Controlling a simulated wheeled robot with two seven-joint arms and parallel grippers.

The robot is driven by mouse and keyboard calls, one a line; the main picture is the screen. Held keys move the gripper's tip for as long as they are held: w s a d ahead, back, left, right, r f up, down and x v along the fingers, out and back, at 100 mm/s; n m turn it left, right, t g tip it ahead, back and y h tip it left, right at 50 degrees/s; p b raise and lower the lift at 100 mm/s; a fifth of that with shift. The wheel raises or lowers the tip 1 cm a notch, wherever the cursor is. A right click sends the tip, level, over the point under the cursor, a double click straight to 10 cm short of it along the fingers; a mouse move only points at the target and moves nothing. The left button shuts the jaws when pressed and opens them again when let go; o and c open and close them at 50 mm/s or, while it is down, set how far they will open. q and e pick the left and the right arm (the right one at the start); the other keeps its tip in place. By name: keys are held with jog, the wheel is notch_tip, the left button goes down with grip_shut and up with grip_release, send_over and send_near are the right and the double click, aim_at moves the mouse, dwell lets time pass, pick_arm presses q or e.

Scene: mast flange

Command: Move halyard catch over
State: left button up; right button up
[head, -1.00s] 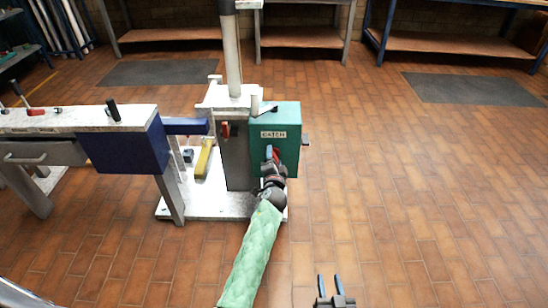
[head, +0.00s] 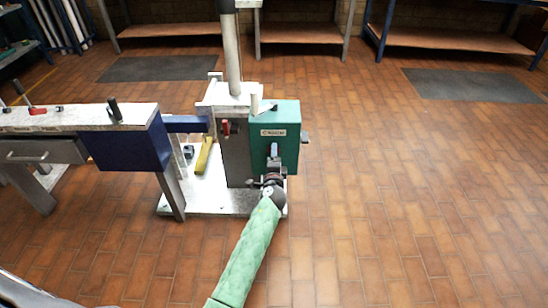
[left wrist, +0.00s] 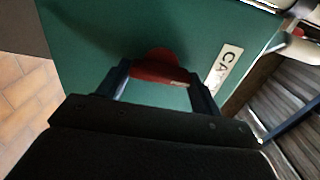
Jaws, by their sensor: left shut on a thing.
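The halyard catch is a red lever (left wrist: 158,68) on the front of a green box (head: 287,120) beside the mast. The box has a white label, partly readable in the left wrist view as "CA" (left wrist: 225,68). My left gripper (head: 273,152) is at the box front, below the label, its arm in a green sleeve. In the left wrist view its two dark fingers (left wrist: 158,82) are closed on the red catch, one at each side. In the head view the gripper hides the catch. My right gripper is not in view.
A bench with a blue end (head: 130,150) stands left. The floor at right is clear.

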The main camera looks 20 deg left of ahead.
pick_arm(q)
jog(key=shift+d+f, duration=0.1)
jog(key=o, duration=1)
jog(key=v, duration=0.7)
jog(key=shift+s+d, duration=0.1)
jog(key=shift+s, duration=0.3)
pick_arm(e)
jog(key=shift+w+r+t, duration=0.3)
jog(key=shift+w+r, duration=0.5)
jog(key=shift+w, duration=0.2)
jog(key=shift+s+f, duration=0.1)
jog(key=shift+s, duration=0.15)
